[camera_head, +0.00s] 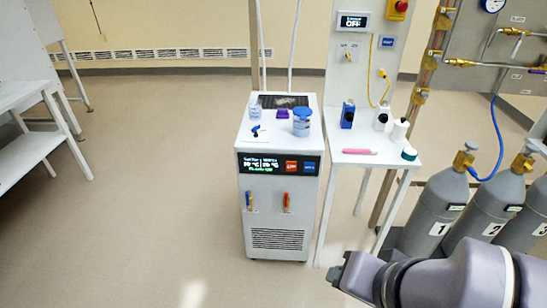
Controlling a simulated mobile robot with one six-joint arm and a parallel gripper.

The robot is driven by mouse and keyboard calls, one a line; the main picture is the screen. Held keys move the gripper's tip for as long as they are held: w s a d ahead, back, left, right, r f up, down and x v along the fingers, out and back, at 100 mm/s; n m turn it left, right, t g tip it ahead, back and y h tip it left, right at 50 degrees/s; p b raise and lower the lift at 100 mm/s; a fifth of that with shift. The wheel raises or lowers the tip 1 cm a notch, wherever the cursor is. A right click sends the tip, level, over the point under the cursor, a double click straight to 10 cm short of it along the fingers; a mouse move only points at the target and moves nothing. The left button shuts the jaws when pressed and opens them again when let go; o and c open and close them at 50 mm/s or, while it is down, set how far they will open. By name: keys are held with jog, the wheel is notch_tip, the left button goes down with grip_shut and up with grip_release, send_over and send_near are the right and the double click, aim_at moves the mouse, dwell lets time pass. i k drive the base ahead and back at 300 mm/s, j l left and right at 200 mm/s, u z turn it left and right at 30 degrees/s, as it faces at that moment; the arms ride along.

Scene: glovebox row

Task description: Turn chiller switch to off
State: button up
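A white chiller-like cabinet (246,225) stands upright on the floor in the middle of the view. Its front has a dark display (264,165) with small, mostly unreadable text and a red-orange panel (291,167) beside a blue one. A small blue lever (256,131) is on a white plate on top. I cannot tell which of these is the chiller switch. My gripper (342,272) is at lower right, apart from the cabinet; its fingers are not clear and I see nothing held.
A white side table (373,161) with small bottles and a pink item adjoins the cabinet's right side. Several grey gas cylinders (435,215) stand at right. A wall panel (352,21) above reads OFF. The floor (140,210) left of the cabinet is clear.

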aim_at(255, 128)
jog(key=i+j+u, duration=0.15)
jog(key=i+u, duration=0.15)
jog(key=i, duration=0.45)
jog(key=i+u, duration=0.3)
jog(key=i, duration=0.45)
